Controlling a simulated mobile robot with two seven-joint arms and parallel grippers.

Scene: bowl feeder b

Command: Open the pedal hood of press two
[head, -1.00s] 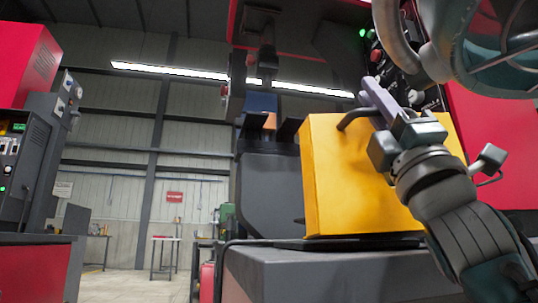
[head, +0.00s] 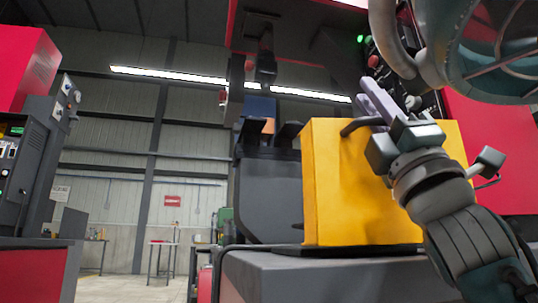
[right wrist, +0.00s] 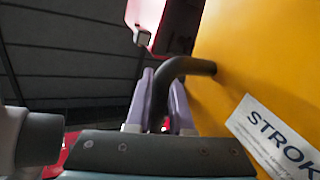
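The pedal hood is a yellow box (head: 335,205) on the grey machine base, upright, with a dark bent handle (head: 351,128) near its top. In the right wrist view its yellow face (right wrist: 265,55) fills the right side, and the handle (right wrist: 185,66) curves down between my fingers. My right gripper (head: 372,100) is at the handle, with its pale purple fingers close on either side of it. In the right wrist view the gripper (right wrist: 162,105) looks shut on the handle. My left gripper is not in view.
A white label (right wrist: 275,140) is on the hood's face. The dark press body (head: 270,190) stands left of the hood. A control panel with knobs and a green light (head: 361,38) is behind. A red and grey machine (head: 35,140) stands at far left. Open floor lies between.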

